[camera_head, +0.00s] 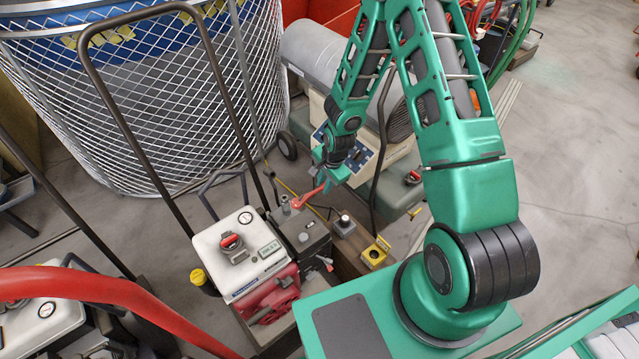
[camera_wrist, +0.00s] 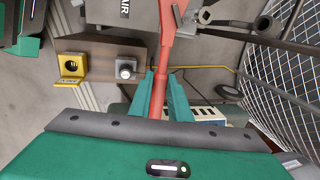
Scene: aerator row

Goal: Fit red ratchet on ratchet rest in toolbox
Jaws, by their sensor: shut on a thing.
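My gripper (camera_wrist: 160,95) is shut on the red ratchet's handle, with one green finger on each side. The red ratchet (camera_wrist: 170,35) runs up the wrist view from the fingers, and its wider part reaches the top edge, where its end is cut off. In the head view the red ratchet (camera_head: 310,195) points left and down from my gripper (camera_head: 327,181), above a dark box. A grey forked metal piece (camera_wrist: 200,16) is beside the ratchet's wide part; I cannot tell whether they touch. I cannot make out for certain which part is the ratchet rest.
A brown box (camera_wrist: 105,48) carries a yellow block (camera_wrist: 70,68) and a grey block with a white knob (camera_wrist: 125,70). A white and red engine (camera_head: 240,250) stands left of the dark box. Thin dark handle bars (camera_head: 225,90) and a wire mesh basket (camera_head: 140,110) rise nearby.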

